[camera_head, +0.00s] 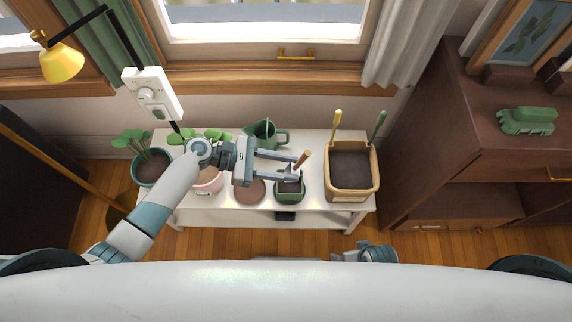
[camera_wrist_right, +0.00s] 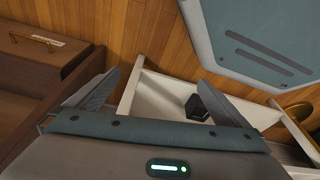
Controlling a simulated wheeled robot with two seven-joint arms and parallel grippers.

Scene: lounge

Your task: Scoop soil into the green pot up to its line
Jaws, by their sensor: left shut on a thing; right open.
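The green pot (camera_head: 289,196) stands on the white table, with dark soil visible inside. My left gripper (camera_head: 298,168) is shut on a scoop (camera_head: 302,159) with an orange-brown handle, held over the green pot. The scoop's lower part is partly hidden by the fingers, and I cannot tell how much soil it carries. The pot's line is too small to make out. A tan soil bin (camera_head: 374,190) with dark soil stands to the right. My right gripper (camera_wrist_right: 158,95) is open and empty, low in front of the table; it also shows in the head view (camera_head: 366,252).
A brown cabinet (camera_head: 430,130) is at right.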

